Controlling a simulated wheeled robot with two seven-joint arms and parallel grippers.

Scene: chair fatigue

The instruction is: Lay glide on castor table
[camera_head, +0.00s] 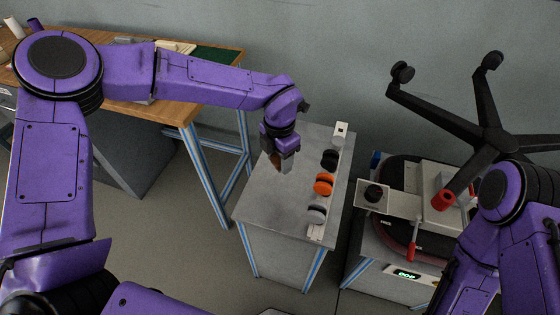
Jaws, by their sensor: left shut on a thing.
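The castor table (262,205) is a grey-topped stand in the middle of the view. On its right side a black castor (330,160), an orange castor (324,184) and a grey castor (317,213) stand in a row. My left gripper (281,168) points down over the left-middle of the top, left of the row. It is shut on a small brownish thing, mostly hidden by the fingers, probably the glide. I cannot tell whether that thing touches the top. My right arm shows at lower right; its gripper is not in view.
A black star-shaped chair base (492,135) stands at the right over a test machine (408,205) with a red handle and a green display. A wooden workbench (208,88) stands behind at the left. The left and front parts of the castor table's top are bare.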

